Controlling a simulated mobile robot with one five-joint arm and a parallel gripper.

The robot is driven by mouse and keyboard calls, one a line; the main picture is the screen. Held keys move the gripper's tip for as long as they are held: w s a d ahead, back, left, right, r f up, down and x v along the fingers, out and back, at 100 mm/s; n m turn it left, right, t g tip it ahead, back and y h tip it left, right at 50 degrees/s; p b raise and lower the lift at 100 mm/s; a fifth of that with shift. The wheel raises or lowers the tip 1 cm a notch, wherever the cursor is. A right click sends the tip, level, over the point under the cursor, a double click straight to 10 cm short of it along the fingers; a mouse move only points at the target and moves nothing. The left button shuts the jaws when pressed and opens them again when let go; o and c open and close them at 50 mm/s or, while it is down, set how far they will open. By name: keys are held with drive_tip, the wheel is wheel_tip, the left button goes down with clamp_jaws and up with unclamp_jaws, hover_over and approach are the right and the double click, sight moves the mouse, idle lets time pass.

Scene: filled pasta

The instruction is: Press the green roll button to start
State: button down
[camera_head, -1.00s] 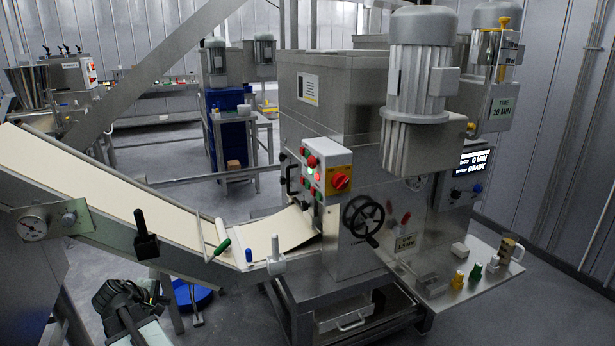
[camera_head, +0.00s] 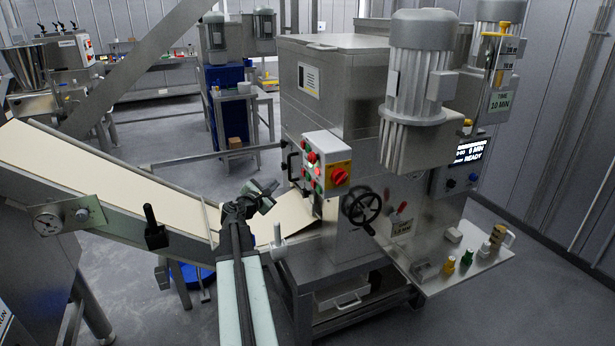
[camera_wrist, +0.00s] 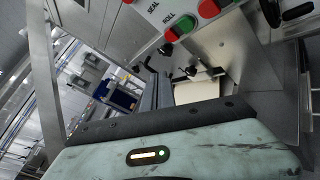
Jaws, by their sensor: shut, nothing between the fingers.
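The control panel (camera_head: 323,147) is a white box on the front of the steel machine, with red and green buttons and a red rotary switch. In the wrist view a label reads ROLL, and a green button (camera_wrist: 172,35) sits just below it beside red buttons (camera_wrist: 208,9). The button labels cannot be read in the head view. My gripper (camera_head: 268,190) is shut and empty, in front of and to the left of the panel, over the belt's lower end. It appears apart from the buttons. My fingertips are hard to make out in the wrist view.
The pale sloping belt (camera_head: 90,165) runs down to the machine at left. A black handwheel (camera_head: 362,206) sticks out below and right of the panel. A side shelf (camera_head: 455,275) with small coloured pieces stands at right. A black handle (camera_head: 152,228) stands on the belt's edge.

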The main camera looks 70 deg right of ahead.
sight(308, 178)
drive_tip(key=s+d, duration=0.5)
drive_tip(key=s, duration=0.1)
drive_tip(key=shift+s+d, duration=0.25)
drive_tip(key=shift+s, duration=0.1)
drive_tip(key=shift+s+d, duration=0.1)
drive_tip(key=shift+s, duration=0.05)
idle(2.0)
drive_tip(key=shift+s+d, duration=0.15)
drive_tip(key=shift+s, duration=0.1)
drive_tip(key=shift+s+d, duration=0.3)
idle(0.7)
idle(0.3)
drive_tip(key=shift+w+a, duration=0.55)
drive_tip(key=shift+w, duration=0.05)
drive_tip(key=shift+w, duration=0.1)
